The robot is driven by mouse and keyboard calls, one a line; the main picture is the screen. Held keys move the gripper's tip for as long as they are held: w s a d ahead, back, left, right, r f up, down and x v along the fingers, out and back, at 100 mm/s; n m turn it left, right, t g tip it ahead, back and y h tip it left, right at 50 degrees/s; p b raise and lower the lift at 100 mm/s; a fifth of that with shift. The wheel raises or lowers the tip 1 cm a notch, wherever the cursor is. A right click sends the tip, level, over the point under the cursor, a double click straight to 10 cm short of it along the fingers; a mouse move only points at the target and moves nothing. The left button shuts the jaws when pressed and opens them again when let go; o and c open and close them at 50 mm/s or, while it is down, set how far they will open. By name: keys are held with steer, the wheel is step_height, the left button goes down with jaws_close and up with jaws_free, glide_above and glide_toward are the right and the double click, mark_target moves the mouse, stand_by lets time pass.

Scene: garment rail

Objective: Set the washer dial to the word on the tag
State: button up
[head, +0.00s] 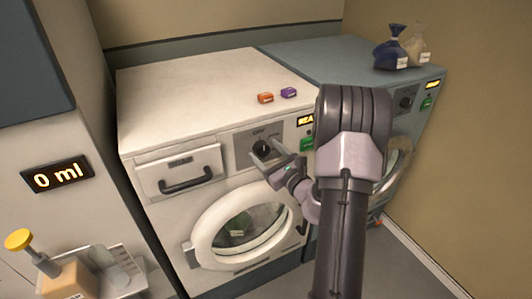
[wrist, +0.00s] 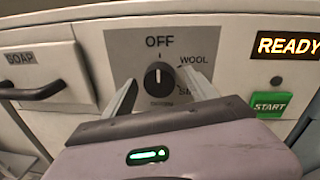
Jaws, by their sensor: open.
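The white washer (head: 150,95) has a black dial (head: 262,148) on a grey panel. In the wrist view the dial (wrist: 159,76) has its white mark pointing up at OFF. WOOL stands at the upper right of the dial, a partly hidden word starting with S at the lower right, and a small blurred word below. My gripper (wrist: 160,95) is open, with one finger on each side of the dial; I cannot tell whether they touch it. A blue bag (head: 390,52) and a beige bag (head: 417,48) with white tags stand on the other machine; the tag words are too small to read.
A READY display (wrist: 287,46) and green START button (wrist: 270,104) are right of the dial. The SOAP drawer (wrist: 40,75) is left. A dispenser display (head: 57,174) reads 0 ml.

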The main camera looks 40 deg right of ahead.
steer(key=shift+w, duration=0.1)
steer(key=c, duration=1.4)
